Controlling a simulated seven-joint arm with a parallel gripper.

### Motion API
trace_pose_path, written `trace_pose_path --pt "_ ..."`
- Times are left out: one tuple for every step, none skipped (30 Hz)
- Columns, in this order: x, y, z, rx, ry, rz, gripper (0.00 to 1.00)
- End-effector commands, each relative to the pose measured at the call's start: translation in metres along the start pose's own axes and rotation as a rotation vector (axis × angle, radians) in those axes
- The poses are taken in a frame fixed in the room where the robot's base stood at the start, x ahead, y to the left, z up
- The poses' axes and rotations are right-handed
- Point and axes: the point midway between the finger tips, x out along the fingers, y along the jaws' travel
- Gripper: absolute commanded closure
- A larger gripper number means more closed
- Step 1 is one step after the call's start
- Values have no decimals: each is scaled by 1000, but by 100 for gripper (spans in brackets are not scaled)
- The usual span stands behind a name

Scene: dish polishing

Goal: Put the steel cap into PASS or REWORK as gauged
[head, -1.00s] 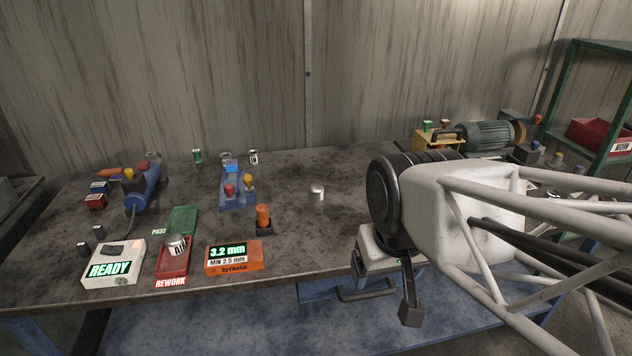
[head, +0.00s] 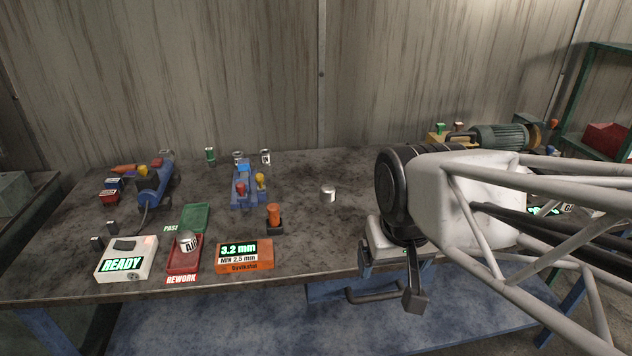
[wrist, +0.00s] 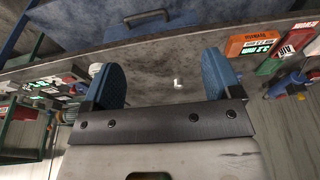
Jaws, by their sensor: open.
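The steel cap (head: 328,194) stands alone on the bare middle of the bench, left of my arm. A small bright spot between the fingers in the wrist view may be it; I cannot tell. The green PASS tray (head: 196,217) looks empty. The red REWORK tray (head: 183,266) in front of it holds a labelled metal can (head: 188,243). The orange gauge (head: 245,260) reads 3.2 mm, with MIN 2.5 mm printed below. My gripper (wrist: 166,82) is open and empty, its two blue-padded fingers wide apart, near the bench's front edge, right of the cap.
A white box (head: 127,258) showing READY stands at the front left. An orange-topped post (head: 274,217) stands behind the gauge, and a blue fixture (head: 245,188) farther back. A green motor (head: 500,138) is at the back right. The bench around the cap is clear.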

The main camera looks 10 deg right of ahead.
Motion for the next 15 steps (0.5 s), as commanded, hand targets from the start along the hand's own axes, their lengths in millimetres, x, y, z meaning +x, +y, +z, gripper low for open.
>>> trace_pose_path --pt "1 0 -11 3 2 3 16" --pt "2 0 -18 5 4 4 16" --pt "3 0 -27 8 7 7 16" --pt "3 0 -35 11 9 9 16" --pt "5 0 -43 14 11 10 16" --pt "6 0 -54 19 16 12 16" --pt "8 0 -62 22 18 14 16" --pt "10 0 -71 25 20 16 16" --pt "12 0 -82 29 25 18 16" --pt "14 0 -90 32 28 20 16" --pt "16 0 -99 36 31 21 16" --pt "19 -1 -110 39 34 24 16" --pt "21 -1 -118 42 38 25 16" --pt "23 -1 -126 44 41 27 16" --pt "27 -1 -138 49 44 29 16"
